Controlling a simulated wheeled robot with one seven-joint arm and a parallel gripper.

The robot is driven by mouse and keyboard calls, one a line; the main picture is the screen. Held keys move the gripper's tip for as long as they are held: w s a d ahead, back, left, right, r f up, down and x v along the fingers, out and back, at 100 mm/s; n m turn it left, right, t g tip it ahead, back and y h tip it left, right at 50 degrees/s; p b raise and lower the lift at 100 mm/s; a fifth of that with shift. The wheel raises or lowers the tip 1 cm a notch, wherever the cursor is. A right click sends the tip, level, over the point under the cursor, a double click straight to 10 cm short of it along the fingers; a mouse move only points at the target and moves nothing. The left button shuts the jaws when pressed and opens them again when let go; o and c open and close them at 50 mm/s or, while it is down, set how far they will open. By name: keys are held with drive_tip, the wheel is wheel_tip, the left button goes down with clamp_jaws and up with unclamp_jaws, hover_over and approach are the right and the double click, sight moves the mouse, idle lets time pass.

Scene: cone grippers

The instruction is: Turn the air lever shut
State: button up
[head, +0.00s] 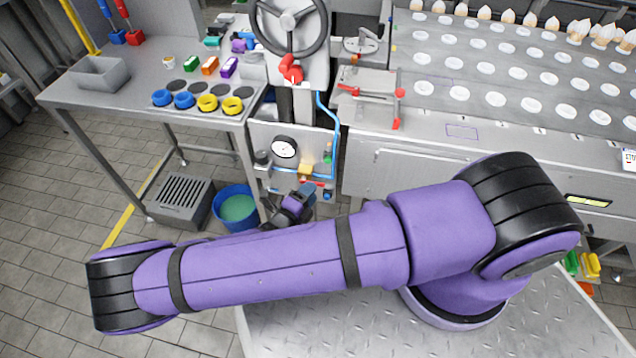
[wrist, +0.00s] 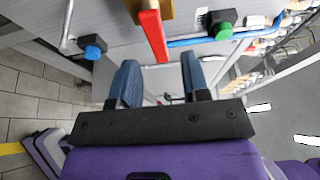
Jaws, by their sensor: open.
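The air lever (wrist: 153,36) is a red bar on a brass valve body (wrist: 149,8) at the top of the wrist view. Its free end points down in the picture, towards the gap between my fingertips. My gripper (wrist: 158,62) is open, with one blue-grey finger on each side of the lever's end. No contact shows; I cannot tell the depth between them. In the head view the brass valve (head: 306,169) sits below the pressure gauge (head: 284,148), and my gripper (head: 298,203) is just below the panel, partly hidden by my arm.
A blue knob (wrist: 94,50) is left of the lever and a green knob (wrist: 223,31) is right, near a blue air pipe (wrist: 192,41). A blue bucket (head: 237,208) and a grey slotted crate (head: 181,198) stand on the floor left of my gripper.

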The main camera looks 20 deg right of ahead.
drive_tip(key=shift+x, duration=2.2)
clamp_jaws()
